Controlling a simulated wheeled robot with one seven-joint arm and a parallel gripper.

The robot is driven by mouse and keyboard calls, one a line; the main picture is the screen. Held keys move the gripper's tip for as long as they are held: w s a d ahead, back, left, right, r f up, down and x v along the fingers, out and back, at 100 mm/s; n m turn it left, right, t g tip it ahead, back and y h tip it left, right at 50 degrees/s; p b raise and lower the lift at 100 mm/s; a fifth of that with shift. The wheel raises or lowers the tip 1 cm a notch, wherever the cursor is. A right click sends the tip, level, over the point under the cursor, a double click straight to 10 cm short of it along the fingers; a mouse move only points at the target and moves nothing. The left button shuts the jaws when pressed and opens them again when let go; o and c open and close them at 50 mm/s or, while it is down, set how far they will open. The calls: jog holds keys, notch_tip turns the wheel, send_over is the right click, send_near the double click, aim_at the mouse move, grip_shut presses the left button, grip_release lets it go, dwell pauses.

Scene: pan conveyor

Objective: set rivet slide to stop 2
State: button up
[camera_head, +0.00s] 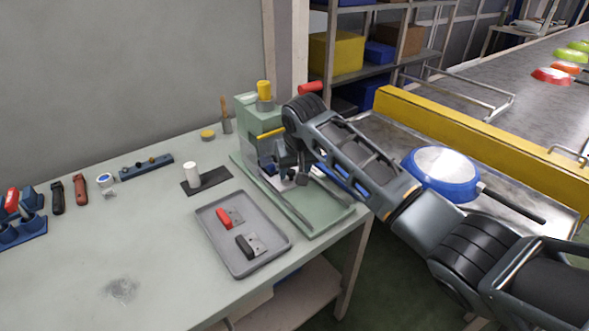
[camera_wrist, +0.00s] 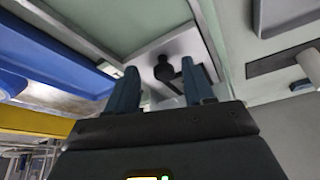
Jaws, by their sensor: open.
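The green rivet press (camera_head: 262,118) stands on the right end of the bench, with a yellow cap on its column. Its flat green base (camera_head: 320,205) carries a pale plate, partly hidden by my arm. In the wrist view a dark upright knob (camera_wrist: 164,72), which looks like the slide's handle, stands on a light plate (camera_wrist: 178,46). My gripper (camera_wrist: 158,66) is open, its two blue-grey fingers on either side of the knob in the picture. I cannot tell whether they touch it. Stop marks cannot be made out. In the head view my gripper is mostly hidden behind my wrist.
A grey tray (camera_head: 214,236) with red and black handled pieces lies in front of the press. A white cylinder stands on a dark mat (camera_head: 216,178) to its left. A blue pan (camera_head: 440,170) lies on the metal surface at right, near the yellow rail (camera_head: 480,138).

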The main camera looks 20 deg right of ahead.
jog(key=v, duration=0.7)
jog(key=shift+r, duration=0.35)
jog(key=shift+s, duration=0.1)
